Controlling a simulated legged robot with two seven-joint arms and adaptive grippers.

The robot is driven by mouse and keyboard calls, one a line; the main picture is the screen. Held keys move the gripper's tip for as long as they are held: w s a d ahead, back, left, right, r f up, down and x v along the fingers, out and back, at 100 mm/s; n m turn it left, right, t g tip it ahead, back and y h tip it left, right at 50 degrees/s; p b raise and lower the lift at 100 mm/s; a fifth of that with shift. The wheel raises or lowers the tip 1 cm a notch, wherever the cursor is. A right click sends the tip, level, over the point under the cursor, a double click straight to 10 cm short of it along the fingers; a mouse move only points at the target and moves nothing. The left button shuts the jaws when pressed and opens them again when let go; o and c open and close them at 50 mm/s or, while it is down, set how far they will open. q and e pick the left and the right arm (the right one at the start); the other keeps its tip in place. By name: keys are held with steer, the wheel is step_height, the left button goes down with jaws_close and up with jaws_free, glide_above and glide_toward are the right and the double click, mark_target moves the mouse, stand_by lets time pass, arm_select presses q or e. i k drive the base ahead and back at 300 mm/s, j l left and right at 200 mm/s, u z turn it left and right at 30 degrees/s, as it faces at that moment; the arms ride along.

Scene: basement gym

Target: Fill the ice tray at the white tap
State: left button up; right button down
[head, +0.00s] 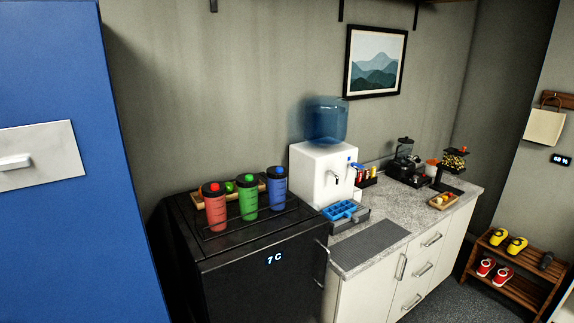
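A blue ice tray (344,209) with several compartments sits at the front of a white water dispenser (312,178), on or just above its dark drip tray (352,223). The dispenser carries a blue water bottle (326,122) on top. A small pale tap (334,176) shows on its front, above the ice tray. A blue part (350,161), possibly a second tap, is to its right. It is too small to tell if the ice tray holds water. Neither of my grippers is in view.
A black fridge (255,285) bears red, green and blue bottles on its top. A dark mat (370,246) lies on the grey counter (410,215). A black appliance (405,165) stands farther right. A blue locker (60,230) fills the left; a shoe rack (512,272) stands right.

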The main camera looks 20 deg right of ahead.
mark_target(332, 170)
steer(key=i+l+u, duration=0.25)
steer(key=l, duration=0.3)
steer(key=i+l+u, duration=0.2)
steer(key=l, duration=0.4)
steer(key=l+u, duration=0.25)
steer(key=l, duration=0.3)
steer(key=l+u, duration=0.2)
steer(key=l, duration=0.45)
steer(key=i+l, duration=0.1)
steer(key=l, duration=0.75)
